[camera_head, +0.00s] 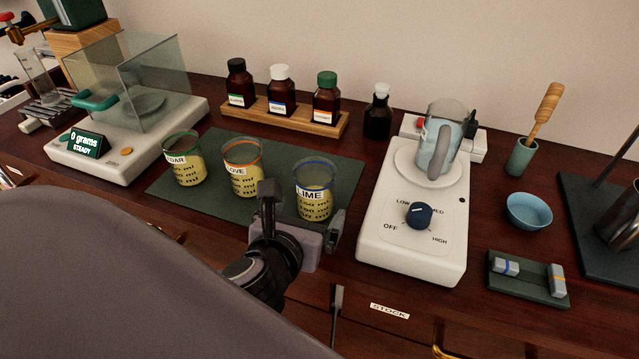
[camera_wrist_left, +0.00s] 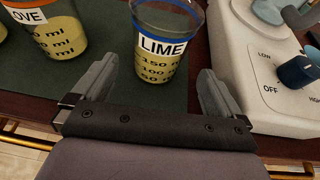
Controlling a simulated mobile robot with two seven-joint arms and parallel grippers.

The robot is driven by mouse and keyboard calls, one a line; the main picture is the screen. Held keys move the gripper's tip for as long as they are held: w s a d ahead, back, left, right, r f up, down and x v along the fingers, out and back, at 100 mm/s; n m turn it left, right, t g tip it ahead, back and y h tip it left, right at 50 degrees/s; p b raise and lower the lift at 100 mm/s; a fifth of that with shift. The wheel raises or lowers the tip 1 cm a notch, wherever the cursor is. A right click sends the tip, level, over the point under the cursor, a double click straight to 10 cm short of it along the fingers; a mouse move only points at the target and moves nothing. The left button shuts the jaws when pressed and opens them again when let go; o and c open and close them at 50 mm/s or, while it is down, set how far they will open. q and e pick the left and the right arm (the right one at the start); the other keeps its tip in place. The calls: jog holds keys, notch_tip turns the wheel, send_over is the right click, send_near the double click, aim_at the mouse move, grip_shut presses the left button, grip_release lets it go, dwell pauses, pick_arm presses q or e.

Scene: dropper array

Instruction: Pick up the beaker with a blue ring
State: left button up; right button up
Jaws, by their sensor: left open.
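The beaker with a blue ring (camera_head: 314,190) stands upright on the dark green mat, the rightmost of three beakers. It carries a LIME label and holds pale yellow liquid. In the left wrist view the blue-ringed beaker (camera_wrist_left: 163,47) stands just beyond and between the open fingers, its top cut off by the frame. My left gripper (camera_head: 302,208) is open and empty, in front of this beaker and low over the mat's front edge. It also shows in the left wrist view (camera_wrist_left: 155,88). My right gripper is not in view.
The orange-ringed beaker (camera_head: 243,168) and green-ringed beaker (camera_head: 184,160) stand left of it on the mat (camera_head: 222,138). A white hotplate (camera_head: 385,240) stands close on the right. Brown bottles on a wooden rack (camera_head: 298,117) stand behind. A balance (camera_head: 95,160) is at far left.

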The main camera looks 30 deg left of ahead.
pick_arm(q)
jog(key=shift+x, duration=3.2)
jog(key=shift+s+a, duration=0.15)
jog(key=c, duration=1.3)
jog(key=shift+c, duration=0.2)
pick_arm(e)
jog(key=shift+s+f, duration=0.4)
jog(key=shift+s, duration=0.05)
pick_arm(q)
jog(key=shift+r, duration=0.15)
jog(key=shift+r, duration=0.7)
notch_tip(320, 180, up, 18)
jog(key=p, duration=0.2)
jog(key=shift+f, duration=0.15)
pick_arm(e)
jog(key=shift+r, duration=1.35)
